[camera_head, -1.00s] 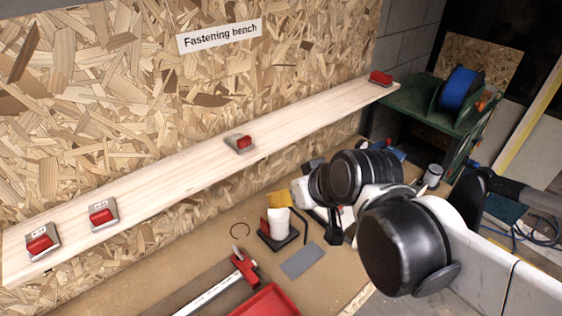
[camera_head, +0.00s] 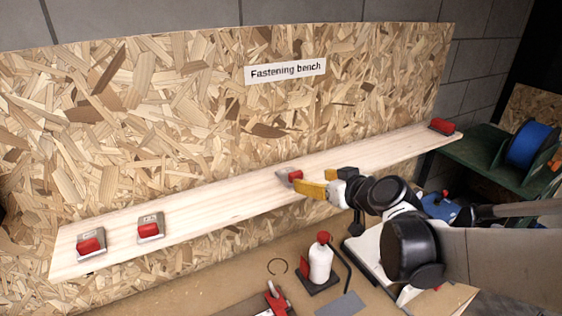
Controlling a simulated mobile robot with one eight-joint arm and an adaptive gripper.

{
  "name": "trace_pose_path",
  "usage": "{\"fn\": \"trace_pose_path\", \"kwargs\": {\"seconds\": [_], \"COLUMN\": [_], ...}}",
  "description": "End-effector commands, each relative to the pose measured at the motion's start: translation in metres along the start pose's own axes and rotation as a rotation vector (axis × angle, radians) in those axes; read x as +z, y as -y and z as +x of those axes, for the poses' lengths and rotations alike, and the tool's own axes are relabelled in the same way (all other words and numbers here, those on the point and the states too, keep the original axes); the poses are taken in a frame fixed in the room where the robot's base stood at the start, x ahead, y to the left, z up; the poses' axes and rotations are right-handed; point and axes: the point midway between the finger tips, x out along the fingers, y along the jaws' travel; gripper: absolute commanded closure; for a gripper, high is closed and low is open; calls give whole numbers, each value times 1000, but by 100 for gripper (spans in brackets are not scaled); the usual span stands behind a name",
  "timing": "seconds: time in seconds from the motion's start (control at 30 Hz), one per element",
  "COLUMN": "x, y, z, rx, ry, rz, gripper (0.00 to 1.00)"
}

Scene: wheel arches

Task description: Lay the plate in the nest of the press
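My gripper (camera_head: 322,187) is in front of the middle of the long wooden board, with yellow parts at its end pointing left. The yellow end overlaps the board's middle red-and-grey fitting (camera_head: 291,176) in the picture; I cannot tell if they touch. Whether the fingers are open or hold something is unclear. A flat grey rectangle (camera_head: 341,305), possibly the plate, lies on the bench at the bottom edge, partly cut off. I cannot make out a press or its nest with certainty.
A white bottle (camera_head: 320,263) with a red cap stands on a black base on the bench below my gripper. Red-and-grey fittings also sit on the board at left (camera_head: 91,243) and far right (camera_head: 442,126). A blue reel (camera_head: 531,145) stands on a green shelf at right.

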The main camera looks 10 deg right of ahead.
Motion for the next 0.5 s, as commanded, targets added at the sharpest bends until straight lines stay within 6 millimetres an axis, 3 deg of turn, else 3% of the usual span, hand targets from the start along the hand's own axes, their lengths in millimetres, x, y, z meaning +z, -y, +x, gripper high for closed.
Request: {"fn": "trace_pose_path", "kwargs": {"seconds": [0.33, 0.5], "x": [-2, -3], "y": [-5, -6], "z": [49, 64], "rx": [0, 2], "ry": [-26, -26], "rz": [-12, -12], "gripper": [35, 35]}}
